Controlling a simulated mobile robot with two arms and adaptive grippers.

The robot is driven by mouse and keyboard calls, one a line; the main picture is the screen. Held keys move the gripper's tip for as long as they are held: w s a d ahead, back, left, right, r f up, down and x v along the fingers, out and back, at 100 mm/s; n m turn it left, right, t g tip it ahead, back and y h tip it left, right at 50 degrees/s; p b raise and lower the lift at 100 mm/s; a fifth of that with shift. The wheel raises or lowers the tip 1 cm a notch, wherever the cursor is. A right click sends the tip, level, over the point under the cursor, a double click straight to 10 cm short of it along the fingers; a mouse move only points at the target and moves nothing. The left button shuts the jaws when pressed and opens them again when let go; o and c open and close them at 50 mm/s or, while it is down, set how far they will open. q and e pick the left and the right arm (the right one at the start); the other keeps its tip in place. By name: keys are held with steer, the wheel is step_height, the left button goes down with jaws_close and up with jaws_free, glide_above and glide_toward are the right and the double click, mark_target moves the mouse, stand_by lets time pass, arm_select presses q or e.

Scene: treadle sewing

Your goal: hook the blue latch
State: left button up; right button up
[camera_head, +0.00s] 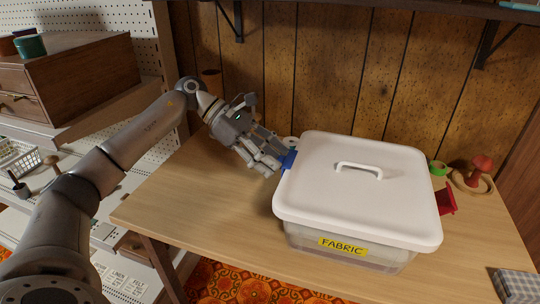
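A white-lidded fabric box (358,186) stands on the wooden table, with a yellow FABRIC label on its front. The blue latch (288,160) is on the box's left side, at the lid's edge. My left gripper (270,162) is just left of the blue latch, its fingertips at or very close to it. I cannot tell whether they touch, or how far apart the fingers are. A red latch (447,201) sticks outward on the box's right side. My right gripper is out of view.
The table (190,215) is clear left of the box. Behind its right side are a green tape roll (438,168) and a red mushroom-shaped object (481,165) by a wooden ring. A grey patterned block (515,286) lies front right. A wooden drawer cabinet (75,80) stands left.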

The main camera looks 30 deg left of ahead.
arm_select(q)
steer(key=shift+o, duration=0.7)
steer(key=shift+d, duration=0.15)
steer(key=v, duration=1.2)
steer(key=shift+f, duration=0.1)
